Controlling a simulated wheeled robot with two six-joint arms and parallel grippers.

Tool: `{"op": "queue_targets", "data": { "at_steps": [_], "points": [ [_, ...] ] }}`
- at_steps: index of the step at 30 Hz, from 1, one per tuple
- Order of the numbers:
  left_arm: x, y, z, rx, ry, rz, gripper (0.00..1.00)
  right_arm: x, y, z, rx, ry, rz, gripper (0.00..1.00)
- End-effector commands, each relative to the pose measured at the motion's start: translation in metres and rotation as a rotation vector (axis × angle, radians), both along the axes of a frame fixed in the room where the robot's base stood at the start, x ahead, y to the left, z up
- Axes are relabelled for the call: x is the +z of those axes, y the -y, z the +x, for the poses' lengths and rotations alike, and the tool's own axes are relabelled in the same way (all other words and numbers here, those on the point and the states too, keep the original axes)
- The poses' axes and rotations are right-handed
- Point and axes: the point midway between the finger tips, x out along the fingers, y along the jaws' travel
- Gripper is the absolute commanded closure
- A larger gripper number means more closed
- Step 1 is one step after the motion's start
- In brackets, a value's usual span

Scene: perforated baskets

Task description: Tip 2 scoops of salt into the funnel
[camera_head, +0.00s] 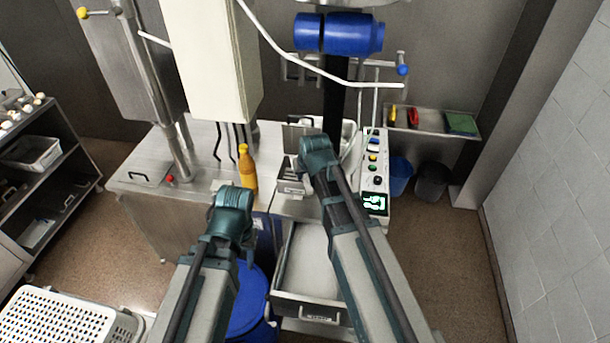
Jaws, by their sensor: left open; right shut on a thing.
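A pulled-out metal drawer (316,305) at lower centre holds a flat layer of white salt (312,262). My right gripper (303,168) is beyond the drawer, over the metal bench by a small steel bin (291,187) with a labelled front. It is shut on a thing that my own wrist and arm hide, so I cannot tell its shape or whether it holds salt. My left gripper (237,196) is open, near the bench's front edge by a yellow bottle (247,168). I cannot make out a funnel for certain.
A control box (375,170) with coloured knobs stands right of my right gripper. A blue drum (252,300) stands left of the drawer. A white perforated basket (65,318) is at lower left. A blue bin (399,177) and a dark bin (432,182) stand at the right.

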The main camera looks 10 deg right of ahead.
Motion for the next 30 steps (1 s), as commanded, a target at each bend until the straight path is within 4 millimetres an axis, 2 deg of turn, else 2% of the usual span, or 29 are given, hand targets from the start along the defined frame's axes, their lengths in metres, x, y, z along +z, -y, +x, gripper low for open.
{"op": "queue_targets", "data": {
  "at_steps": [8, 30],
  "points": [
    [0.000, 0.000, 0.000, 0.000, 0.000, 0.000, 0.58, 0.000, 0.000, 0.000, 0.000, 0.003, 0.000, 1.00],
    [-0.043, 0.000, 0.000, 0.000, 0.000, 0.000, 0.58, -0.023, 0.000, -0.003, 0.000, 0.168, 0.001, 1.00]
  ]
}}
